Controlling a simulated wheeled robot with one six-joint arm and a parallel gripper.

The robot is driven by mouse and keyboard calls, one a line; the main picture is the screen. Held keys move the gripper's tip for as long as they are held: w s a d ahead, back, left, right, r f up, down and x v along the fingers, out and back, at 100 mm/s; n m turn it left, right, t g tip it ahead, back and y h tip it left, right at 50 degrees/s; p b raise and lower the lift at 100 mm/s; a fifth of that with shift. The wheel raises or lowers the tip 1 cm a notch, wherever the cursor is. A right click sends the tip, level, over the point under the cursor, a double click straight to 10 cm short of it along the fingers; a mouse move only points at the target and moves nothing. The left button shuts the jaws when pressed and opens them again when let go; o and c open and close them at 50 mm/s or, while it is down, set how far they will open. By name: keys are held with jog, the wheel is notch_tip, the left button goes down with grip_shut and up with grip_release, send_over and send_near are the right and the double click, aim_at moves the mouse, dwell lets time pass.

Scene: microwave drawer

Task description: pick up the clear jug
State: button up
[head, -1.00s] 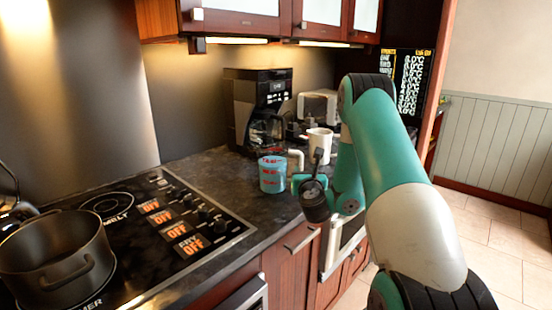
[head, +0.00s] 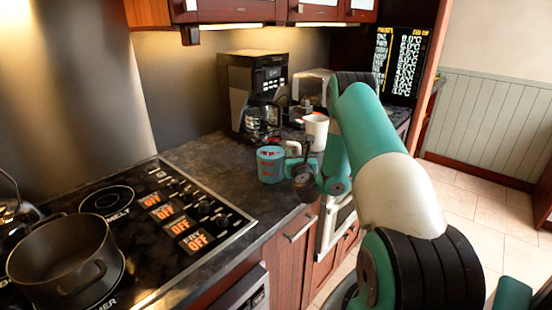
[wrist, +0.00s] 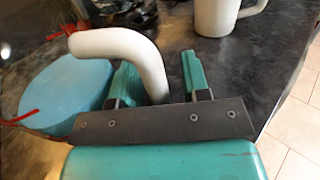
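The clear jug (head: 271,165) looks bluish with red markings and has a white handle. It stands upright on the dark counter, right of the cooktop. In the wrist view the jug (wrist: 72,92) is at the left, and its white handle curves over into the space between my two fingers. My gripper (wrist: 158,78) is open, with one finger on each side of the handle. A gap shows between the handle and the right finger; the left finger is close to the handle, and I cannot tell if it touches. In the head view my wrist partly hides the fingers.
A white mug (head: 316,130) stands just behind my gripper. A coffee maker (head: 253,95) with a glass pot and a toaster (head: 312,88) stand farther back. A dark pot (head: 65,260) sits on the cooktop (head: 150,215) at the left. The counter's front edge runs below the gripper.

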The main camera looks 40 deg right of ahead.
jog(key=c, duration=0.7)
jog(key=shift+r, duration=0.25)
